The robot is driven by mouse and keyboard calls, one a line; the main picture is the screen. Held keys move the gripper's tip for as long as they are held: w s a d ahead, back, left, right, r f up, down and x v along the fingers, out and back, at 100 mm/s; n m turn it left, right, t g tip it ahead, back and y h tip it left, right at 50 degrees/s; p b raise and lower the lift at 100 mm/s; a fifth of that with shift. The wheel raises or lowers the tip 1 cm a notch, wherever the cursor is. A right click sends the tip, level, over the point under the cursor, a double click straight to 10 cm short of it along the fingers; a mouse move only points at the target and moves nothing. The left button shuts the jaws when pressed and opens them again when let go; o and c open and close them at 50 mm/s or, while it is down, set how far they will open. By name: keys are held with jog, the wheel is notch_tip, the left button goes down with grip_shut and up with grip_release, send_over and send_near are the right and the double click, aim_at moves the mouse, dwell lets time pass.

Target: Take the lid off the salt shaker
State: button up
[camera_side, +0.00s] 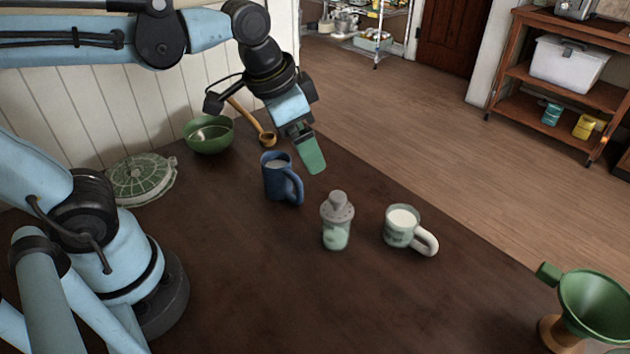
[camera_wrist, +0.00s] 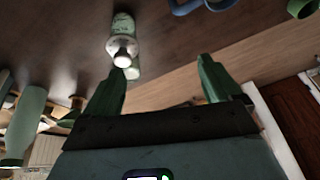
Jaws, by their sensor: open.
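The salt shaker (camera_side: 336,236) stands upright on the dark table in the side view, with its grey knobbed lid (camera_side: 338,208) on top. The shaker also shows in the wrist view (camera_wrist: 122,24), at the upper left, with the lid (camera_wrist: 122,47) towards the camera. My gripper (camera_side: 311,160) is above the table, higher than the shaker and up and left of it in the side picture. Its green fingers are apart with nothing between them in the wrist view (camera_wrist: 162,68). The gripper does not touch the shaker or its lid.
A blue mug (camera_side: 271,180) stands close below my gripper. A pale green mug (camera_side: 397,228) is right of the shaker. A green bowl (camera_side: 208,142), a wooden ladle (camera_side: 245,117) and a round green lattice piece (camera_side: 140,178) are behind. A green funnel (camera_side: 592,305) is front right. The front table is clear.

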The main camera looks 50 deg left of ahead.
aim_at(339, 195)
jog(key=w+d+r+m+g, duration=0.25)
jog(key=d+m+g, duration=0.2)
jog(key=d, duration=0.25)
jog(key=shift+m+y, duration=0.3)
jog(key=shift+m, duration=0.15)
jog(key=shift+s+f, duration=0.15)
jog(key=shift+f, duration=2.75)
jog(key=shift+s+f, duration=0.15)
jog(key=shift+f, duration=2.7)
jog(key=shift+c, duration=0.2)
jog(key=c, duration=1.1)
